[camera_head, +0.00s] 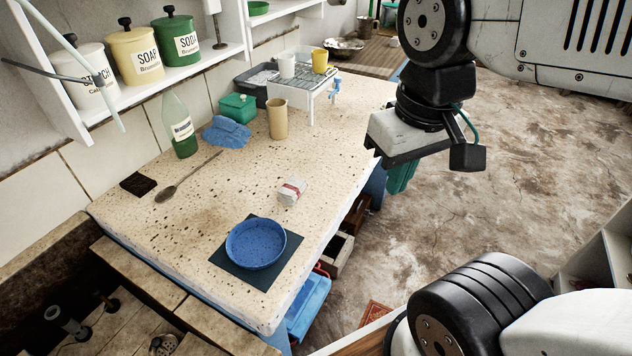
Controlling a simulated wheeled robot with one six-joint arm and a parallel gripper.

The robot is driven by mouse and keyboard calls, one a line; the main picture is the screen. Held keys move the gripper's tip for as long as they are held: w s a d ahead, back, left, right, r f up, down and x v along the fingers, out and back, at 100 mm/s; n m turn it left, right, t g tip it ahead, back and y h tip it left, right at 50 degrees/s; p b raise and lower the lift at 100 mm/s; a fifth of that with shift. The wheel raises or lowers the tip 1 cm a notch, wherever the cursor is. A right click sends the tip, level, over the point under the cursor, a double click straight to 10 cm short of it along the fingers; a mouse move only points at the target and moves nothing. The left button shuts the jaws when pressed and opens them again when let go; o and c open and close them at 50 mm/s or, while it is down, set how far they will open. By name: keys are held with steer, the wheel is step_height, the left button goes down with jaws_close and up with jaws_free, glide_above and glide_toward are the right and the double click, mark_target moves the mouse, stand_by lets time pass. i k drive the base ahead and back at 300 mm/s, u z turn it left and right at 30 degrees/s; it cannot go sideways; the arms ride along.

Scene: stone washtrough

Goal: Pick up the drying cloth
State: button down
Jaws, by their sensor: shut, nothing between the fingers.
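A crumpled blue cloth (226,132) lies on the stone worktop near the wall, between the green bottle and the beige cup. A green cloth-like thing (402,176) shows just below my gripper, beside the worktop's right edge; its upper part is hidden. I cannot tell which of the two is the drying cloth. My gripper (408,148) is in the air at the worktop's right side, well apart from the blue cloth. It is shut and empty. Its fingertips are hard to make out.
The worktop (225,195) holds a blue dish (256,244) on a dark mat, a small white-and-red block (291,192), a spoon (186,178), a bottle (180,130), a beige cup (277,118) and a rack (310,85). A canister shelf (120,95) hangs above. Floor is open at right.

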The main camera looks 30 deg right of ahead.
mark_target(291, 191)
steer(key=z, duration=1.9)
steer(key=i, duration=0.75)
steer(key=u, duration=1.95)
